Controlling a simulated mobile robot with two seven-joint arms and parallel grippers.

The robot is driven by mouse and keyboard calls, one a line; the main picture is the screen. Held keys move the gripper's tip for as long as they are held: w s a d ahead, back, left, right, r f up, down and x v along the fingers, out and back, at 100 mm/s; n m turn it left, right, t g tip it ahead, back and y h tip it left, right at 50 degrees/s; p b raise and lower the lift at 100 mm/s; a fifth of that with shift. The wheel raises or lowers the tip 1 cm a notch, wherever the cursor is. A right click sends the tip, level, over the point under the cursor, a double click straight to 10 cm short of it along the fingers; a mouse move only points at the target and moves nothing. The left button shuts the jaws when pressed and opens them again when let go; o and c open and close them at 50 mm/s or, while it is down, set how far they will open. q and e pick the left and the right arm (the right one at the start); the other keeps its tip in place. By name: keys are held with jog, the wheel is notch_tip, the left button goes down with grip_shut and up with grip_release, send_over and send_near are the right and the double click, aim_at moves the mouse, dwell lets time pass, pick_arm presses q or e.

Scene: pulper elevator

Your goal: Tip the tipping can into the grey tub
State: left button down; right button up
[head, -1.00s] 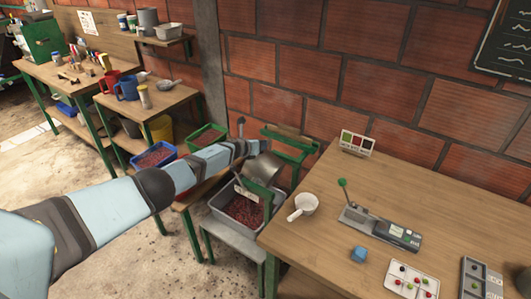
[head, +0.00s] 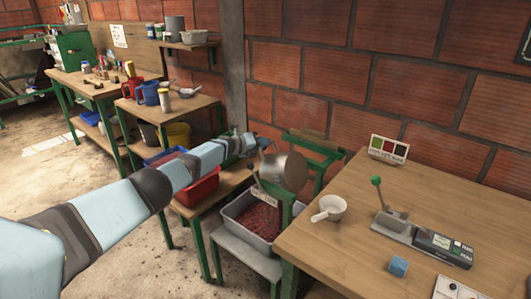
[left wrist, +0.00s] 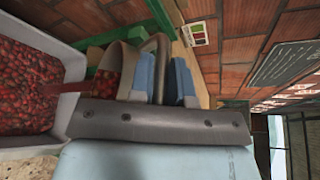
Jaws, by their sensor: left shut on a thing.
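The grey metal tipping can (head: 284,171) is held tilted on its side above the grey tub (head: 241,236), its round base toward the right in the head view. My left gripper (head: 252,146) is at the can's far upper left. In the left wrist view its blue fingers (left wrist: 163,80) are shut around the can's handle (left wrist: 158,48). The can (left wrist: 128,60) opens toward the tub (left wrist: 70,120), and red cherries show inside its mouth. A red streak runs from the mouth to the red cherries (left wrist: 30,80) in the tub. My right gripper is not in view.
The tub stands on a low stand (head: 243,255) beside a wooden table (head: 345,245). On that table are a white scoop (head: 330,208), a lever device (head: 420,235) and a blue cube (head: 398,266). A red crate (head: 198,188) is left of the tub. A brick wall is behind.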

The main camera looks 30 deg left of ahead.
pick_arm(q)
jog(key=shift+s+f+b, duration=0.1)
jog(key=shift+f+b, duration=0.2)
jog(key=shift+f, duration=0.35)
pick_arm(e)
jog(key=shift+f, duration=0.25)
pick_arm(q)
jog(key=c, duration=1.1)
grip_release()
jog(key=shift+r, duration=0.15)
jog(key=shift+a+r, duration=0.1)
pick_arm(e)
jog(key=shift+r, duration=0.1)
pick_arm(q)
jog(key=p+v, duration=0.4)
jog(key=v, duration=0.9)
jog(key=shift+s+a+r, duration=0.1)
jog(key=shift+s+a, duration=0.05)
jog(key=shift+s, duration=0.1)
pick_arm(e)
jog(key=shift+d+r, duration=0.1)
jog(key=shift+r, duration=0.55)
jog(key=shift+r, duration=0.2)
